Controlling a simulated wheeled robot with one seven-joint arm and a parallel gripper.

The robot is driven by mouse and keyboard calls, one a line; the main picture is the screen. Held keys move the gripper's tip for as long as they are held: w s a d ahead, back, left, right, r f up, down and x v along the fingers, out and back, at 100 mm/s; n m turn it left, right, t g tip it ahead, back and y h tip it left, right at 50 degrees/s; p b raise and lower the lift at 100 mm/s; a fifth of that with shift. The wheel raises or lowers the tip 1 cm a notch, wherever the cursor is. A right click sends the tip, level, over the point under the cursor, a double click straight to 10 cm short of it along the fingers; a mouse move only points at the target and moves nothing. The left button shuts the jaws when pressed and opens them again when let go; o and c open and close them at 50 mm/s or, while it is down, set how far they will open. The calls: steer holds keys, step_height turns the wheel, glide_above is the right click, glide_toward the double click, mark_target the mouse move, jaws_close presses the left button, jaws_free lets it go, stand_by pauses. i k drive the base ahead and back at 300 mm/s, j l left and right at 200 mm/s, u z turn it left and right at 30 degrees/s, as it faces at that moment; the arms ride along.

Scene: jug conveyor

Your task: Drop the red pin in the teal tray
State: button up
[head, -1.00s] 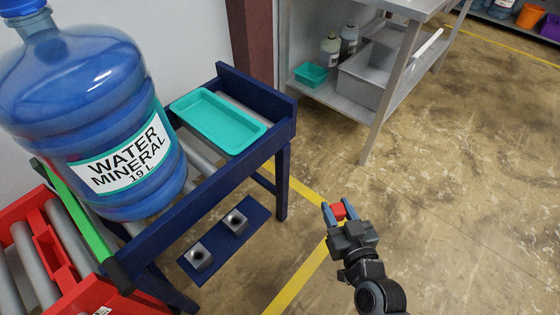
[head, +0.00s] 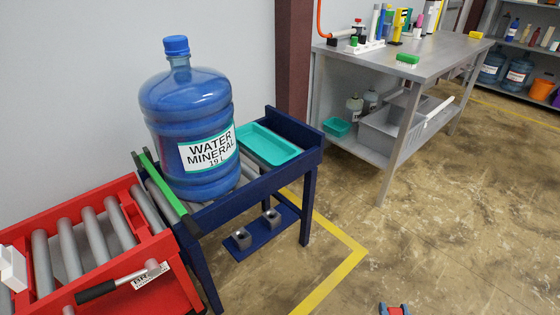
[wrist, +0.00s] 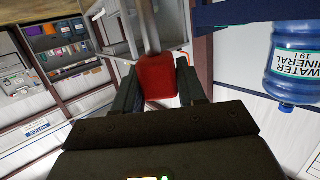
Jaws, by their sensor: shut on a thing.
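The red pin (wrist: 157,77) is between the two fingers of my gripper (wrist: 158,88) in the wrist view, which is shut on it. In the head view only the fingertips of my gripper (head: 394,310) show at the bottom edge, with a bit of red between them. The teal tray (head: 268,146) lies on the blue roller conveyor, right of the big blue water jug, and looks empty. My gripper is out over the floor, to the right and nearer than the tray. The pin's far end cannot be made out clearly.
The water jug (head: 190,125) stands on the blue conveyor (head: 255,188), beside a red roller conveyor (head: 170,270). A smaller teal bin (head: 337,127) sits on the lower shelf of the grey workbench (head: 440,55). The floor between is clear.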

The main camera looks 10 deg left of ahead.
mark_target(267, 149)
steer(key=k+u, duration=0.2)
steer(key=u, duration=0.9)
steer(key=i+l, duration=0.25)
steer(key=l, duration=0.25)
steer(key=i+l, duration=0.2)
steer(key=l, duration=0.3)
steer(key=i+l, duration=0.25)
steer(key=l, duration=0.2)
steer(key=i+l, duration=0.2)
steer(key=l, duration=0.3)
steer(key=i+l, duration=0.25)
steer(key=l, duration=0.25)
steer(key=i+l, duration=0.25)
steer(key=l, duration=0.25)
steer(key=i+l, duration=0.2)
steer(key=l, duration=0.3)
steer(key=i+l+u, duration=0.1)
steer(key=i+l, duration=0.15)
steer(key=l, duration=0.25)
